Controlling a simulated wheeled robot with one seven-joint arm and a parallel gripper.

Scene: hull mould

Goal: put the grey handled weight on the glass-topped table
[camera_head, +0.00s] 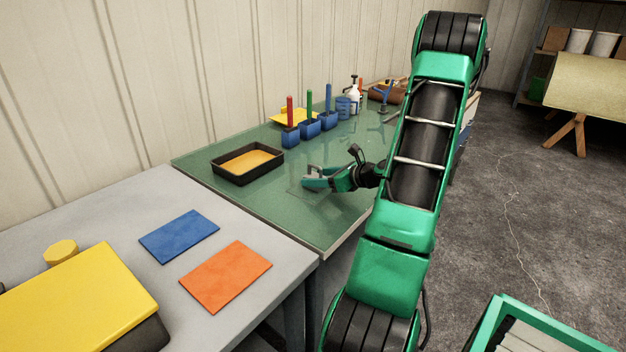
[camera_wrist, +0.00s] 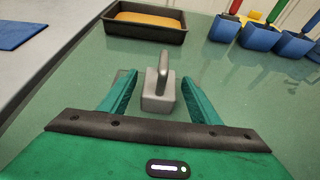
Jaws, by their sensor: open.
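The grey handled weight (camera_wrist: 158,103) stands upright on the green glass-topped table (camera_wrist: 206,88), its handle pointing up. In the wrist view it sits between the two green fingers of my gripper (camera_wrist: 160,102), which are open with a gap on each side of it. In the head view my gripper (camera_head: 318,180) is low over the glass-topped table (camera_head: 330,222), at the right of the black tray. The weight shows there only as a small grey patch by the fingers, mostly hidden.
A black tray (camera_head: 218,172) with orange-yellow contents lies left of my gripper. Blue holders (camera_head: 310,128) with coloured handles stand behind. A grey table (camera_head: 115,215) with blue (camera_head: 180,236) and orange (camera_head: 226,277) sheets adjoins at the near left. The glass in front of my gripper is clear.

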